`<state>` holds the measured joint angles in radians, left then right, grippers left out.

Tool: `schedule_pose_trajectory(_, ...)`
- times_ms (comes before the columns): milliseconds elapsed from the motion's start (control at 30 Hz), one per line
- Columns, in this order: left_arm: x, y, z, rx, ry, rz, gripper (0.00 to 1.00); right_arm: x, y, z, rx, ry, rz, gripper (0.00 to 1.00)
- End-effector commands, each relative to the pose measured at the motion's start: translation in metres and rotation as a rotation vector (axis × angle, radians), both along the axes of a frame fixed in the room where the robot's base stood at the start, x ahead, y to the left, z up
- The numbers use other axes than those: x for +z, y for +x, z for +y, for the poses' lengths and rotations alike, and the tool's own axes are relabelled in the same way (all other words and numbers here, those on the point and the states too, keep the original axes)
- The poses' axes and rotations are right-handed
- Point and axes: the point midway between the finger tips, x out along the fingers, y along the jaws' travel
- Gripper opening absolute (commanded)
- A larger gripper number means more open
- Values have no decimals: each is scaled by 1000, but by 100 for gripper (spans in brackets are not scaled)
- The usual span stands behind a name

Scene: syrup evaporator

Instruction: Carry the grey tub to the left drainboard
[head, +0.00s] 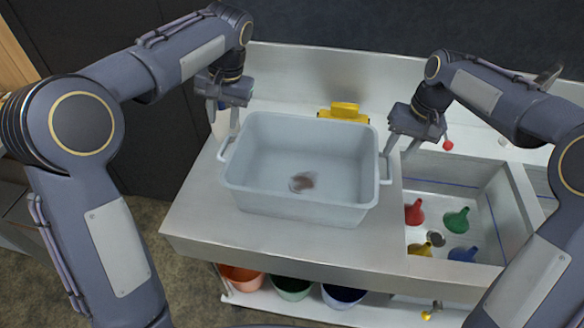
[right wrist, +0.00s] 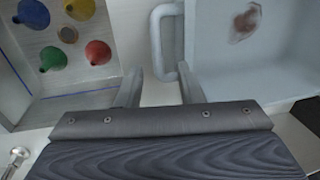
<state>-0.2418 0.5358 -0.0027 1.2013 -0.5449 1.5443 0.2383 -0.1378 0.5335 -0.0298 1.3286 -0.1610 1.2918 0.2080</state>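The grey tub (head: 300,212) is a pale rectangular basin with a loop handle at each end and a brown smudge on its floor. It appears to rest level on the left drainboard (head: 215,229), the steel surface left of the sink. My left gripper (head: 223,122) is at the tub's left handle with its fingers apart. My right gripper (head: 402,148) is just above the tub's right handle, fingers apart. In the right wrist view the handle (right wrist: 157,45) lies between and beyond the two spread fingers, and the tub wall (right wrist: 225,75) is at right.
The sink (head: 485,195) to the right holds red (head: 414,212), green (head: 457,221), yellow (head: 421,249) and blue (head: 463,254) funnels. A yellow item (head: 344,111) stands behind the tub. Coloured bowls (head: 292,289) sit on a shelf below the drainboard's front edge.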

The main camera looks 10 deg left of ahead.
Motion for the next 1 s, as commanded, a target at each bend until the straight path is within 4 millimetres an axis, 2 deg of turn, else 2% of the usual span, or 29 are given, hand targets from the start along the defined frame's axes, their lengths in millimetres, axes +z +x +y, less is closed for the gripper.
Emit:
schedule_pose_trajectory(100,0,0,0,0,0,0,34,25,1,-4,-1,1,-4,34)
schedule_pose_trajectory(333,0,0,0,0,0,0,34,52,0,-10,-1,1,0,34)
schedule_pose_trajectory(900,0,0,0,0,0,0,34,57,-1,-11,-1,0,1,34)
schedule_pose_trajectory(1000,2,-5,3,0,-12,-7,34,60,-6,-14,-3,6,-7,34)
